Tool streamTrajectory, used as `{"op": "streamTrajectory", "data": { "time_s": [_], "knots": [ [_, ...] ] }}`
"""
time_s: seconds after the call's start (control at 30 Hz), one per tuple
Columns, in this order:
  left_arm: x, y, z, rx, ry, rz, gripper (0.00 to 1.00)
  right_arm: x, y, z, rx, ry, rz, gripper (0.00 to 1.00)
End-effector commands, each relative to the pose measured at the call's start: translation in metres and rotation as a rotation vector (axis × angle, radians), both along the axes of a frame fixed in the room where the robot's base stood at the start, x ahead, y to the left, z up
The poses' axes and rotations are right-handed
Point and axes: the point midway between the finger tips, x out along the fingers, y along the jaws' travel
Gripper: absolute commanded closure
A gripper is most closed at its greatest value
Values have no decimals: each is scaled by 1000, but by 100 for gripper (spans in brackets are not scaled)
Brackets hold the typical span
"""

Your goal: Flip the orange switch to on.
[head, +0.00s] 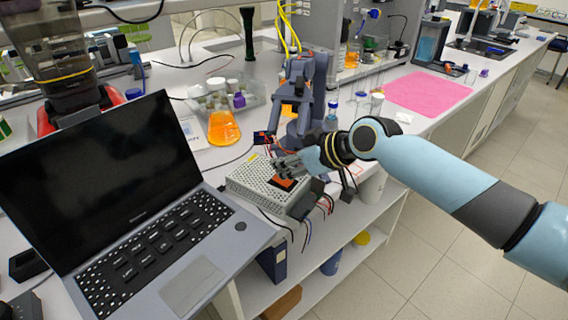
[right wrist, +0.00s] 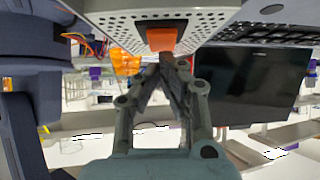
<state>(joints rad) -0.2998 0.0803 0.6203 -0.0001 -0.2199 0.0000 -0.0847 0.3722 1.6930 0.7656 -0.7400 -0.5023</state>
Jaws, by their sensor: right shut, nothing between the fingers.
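The orange switch (head: 285,184) sits in a dark frame on the perforated light-grey power box (head: 246,186), on the bench edge right of the laptop. My right gripper (head: 278,166) is shut and empty, its fingertips just above and beside the switch, partly covering it. In the right wrist view the orange switch (right wrist: 162,39) lies straight ahead of the shut fingertips (right wrist: 165,62). I cannot tell whether they touch it, nor which way the rocker is tilted. My left gripper is not in view.
An open laptop (head: 125,200) stands left of the box. A dark blue-grey device (head: 305,95) stands behind it, close to my right forearm. An orange flask (head: 223,128) is behind left. Loose wires (head: 318,208) hang at the box's right. A pink mat (head: 425,92) lies farther back.

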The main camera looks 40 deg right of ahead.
Motion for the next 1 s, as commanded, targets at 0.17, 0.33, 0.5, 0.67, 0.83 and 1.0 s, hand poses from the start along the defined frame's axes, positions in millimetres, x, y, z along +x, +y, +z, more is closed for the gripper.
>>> {"op": "streamTrajectory", "data": {
  "time_s": [0.17, 0.33, 0.5, 0.67, 0.83, 1.0],
  "knots": [
    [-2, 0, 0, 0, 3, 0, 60, 1, 0, -1, -1, 0, 1, 100],
    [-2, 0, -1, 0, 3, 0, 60, 1, 0, -2, 0, 0, 0, 100],
    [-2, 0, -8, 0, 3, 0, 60, 4, 2, -8, 0, 1, 0, 100],
    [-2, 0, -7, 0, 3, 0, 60, 3, 1, -7, -1, 2, 0, 100],
    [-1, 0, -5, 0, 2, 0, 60, -1, 0, -8, -1, 4, 0, 100],
    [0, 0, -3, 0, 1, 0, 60, -9, -3, -9, -2, 8, 1, 100]
  ]
}}
